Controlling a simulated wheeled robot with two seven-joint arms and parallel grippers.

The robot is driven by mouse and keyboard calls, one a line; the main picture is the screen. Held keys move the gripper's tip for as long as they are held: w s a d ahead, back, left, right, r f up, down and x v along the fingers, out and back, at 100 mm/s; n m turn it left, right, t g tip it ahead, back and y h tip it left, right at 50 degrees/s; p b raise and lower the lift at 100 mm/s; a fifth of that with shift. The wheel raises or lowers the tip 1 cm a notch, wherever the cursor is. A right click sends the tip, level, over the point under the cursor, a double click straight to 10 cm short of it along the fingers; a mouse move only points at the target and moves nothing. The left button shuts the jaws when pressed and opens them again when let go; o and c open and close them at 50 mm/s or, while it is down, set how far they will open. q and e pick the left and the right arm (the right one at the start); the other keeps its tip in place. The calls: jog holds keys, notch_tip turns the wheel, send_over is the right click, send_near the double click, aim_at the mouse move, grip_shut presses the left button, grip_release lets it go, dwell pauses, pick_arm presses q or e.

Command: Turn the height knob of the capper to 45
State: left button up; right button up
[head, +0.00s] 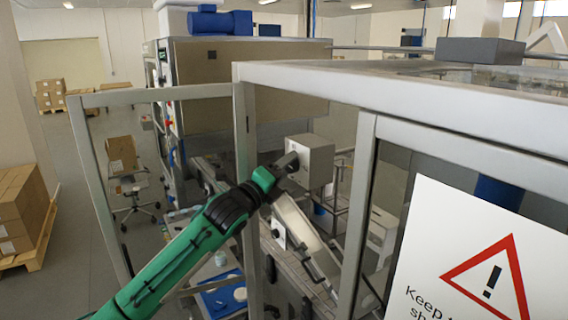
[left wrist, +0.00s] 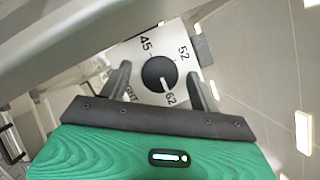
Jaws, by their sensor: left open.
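The height knob (left wrist: 158,74) is a round black dial on a white plate (left wrist: 148,46) marked 45, 52 and 62, in the left wrist view. Its white pointer line points down towards 62. My left gripper (left wrist: 159,70) is open, with one dark finger on each side of the knob in the picture. I cannot tell whether the fingers touch it. In the head view, my left gripper (head: 288,164) is at the grey box (head: 316,164) inside the machine frame. The knob's face is not clear there. My right gripper is out of view.
My left arm reaches through the open frame beside a grey post (head: 244,130). An open door frame (head: 88,160) stands at left. A warning sign (head: 470,270) covers the right panel. A blue tray (head: 222,298) lies below the arm. Boxes (head: 22,205) stand on a pallet far left.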

pick_arm(q)
jog(key=c, duration=1)
jog(key=shift+n, duration=0.3)
jog(key=n+y+p, duration=0.1)
jog(key=n, duration=0.2)
jog(key=n+g+y+p, duration=0.1)
jog(key=n, duration=0.2)
jog(key=shift+r+n+y+p, duration=0.2)
jog(key=shift+n+y+p, duration=0.1)
jog(key=shift+g, duration=0.3)
